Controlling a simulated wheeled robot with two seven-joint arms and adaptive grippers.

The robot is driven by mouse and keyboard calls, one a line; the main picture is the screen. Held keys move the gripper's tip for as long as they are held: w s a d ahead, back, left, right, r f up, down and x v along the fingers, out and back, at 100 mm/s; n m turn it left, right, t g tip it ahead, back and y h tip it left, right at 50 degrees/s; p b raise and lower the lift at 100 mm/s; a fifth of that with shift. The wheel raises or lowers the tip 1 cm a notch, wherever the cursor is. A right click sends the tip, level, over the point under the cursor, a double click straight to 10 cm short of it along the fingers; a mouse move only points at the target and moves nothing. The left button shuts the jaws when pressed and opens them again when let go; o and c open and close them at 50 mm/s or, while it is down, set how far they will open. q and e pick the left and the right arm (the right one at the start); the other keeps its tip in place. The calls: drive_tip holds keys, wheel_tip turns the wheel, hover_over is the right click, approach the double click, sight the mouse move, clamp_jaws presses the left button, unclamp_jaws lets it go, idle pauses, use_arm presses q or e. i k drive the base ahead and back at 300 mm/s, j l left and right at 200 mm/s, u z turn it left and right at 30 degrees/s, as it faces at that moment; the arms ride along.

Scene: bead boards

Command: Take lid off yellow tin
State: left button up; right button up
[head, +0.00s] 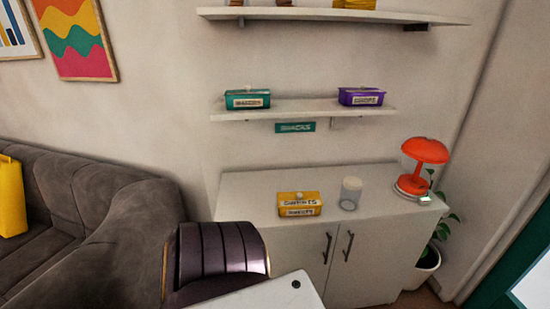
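The yellow tin (299,210) stands on top of the white cabinet (240,204), near its front edge. It is a small box with white labels on its lid (299,198) and on its front. The lid appears to sit on the tin. Neither of my grippers shows in the head view.
A clear jar (350,194) stands right of the tin, and a red lamp (426,151) further right. A dark chair (222,250) and a white table corner (262,294) are in front. A shelf (300,109) above holds a teal tin (247,99) and a purple tin (361,96).

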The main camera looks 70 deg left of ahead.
sight(301, 198)
drive_tip(key=u, duration=2)
drive_tip(key=k+j, duration=0.05)
drive_tip(key=j, duration=0.05)
